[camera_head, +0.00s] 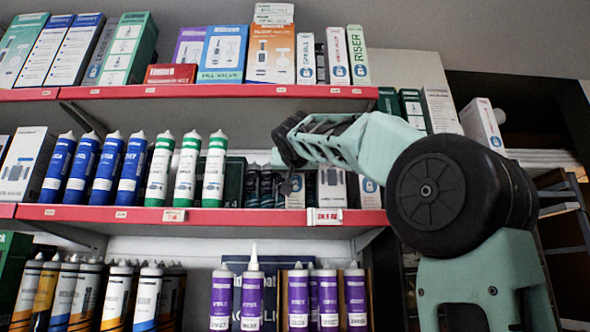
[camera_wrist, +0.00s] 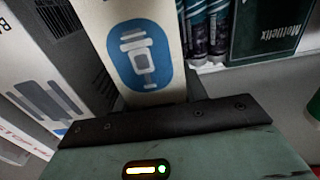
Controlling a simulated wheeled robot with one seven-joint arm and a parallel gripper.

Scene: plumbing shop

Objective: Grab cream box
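A narrow cream box (camera_wrist: 141,48) with a blue oval logo and a grey fitting picture stands directly in front of my gripper in the wrist view. Its lower end is hidden behind the gripper's dark edge. In the head view what appears to be the same box (camera_head: 297,193) stands on the middle red-edged shelf, between dark tubes and a wider white box, partly covered by my gripper. My gripper (camera_head: 287,172) reaches to the front of this shelf from the right. Its fingers are not clearly visible, so I cannot tell whether they are apart or touch the box.
A wider box (camera_wrist: 45,75) stands close on the left, and dark tubes (camera_wrist: 207,30) and a dark green box (camera_wrist: 266,28) are on the right. The shelf edge (camera_head: 225,216) runs below. White-and-green tubes (camera_head: 186,170) stand further left. The upper shelf (camera_head: 215,91) is overhead.

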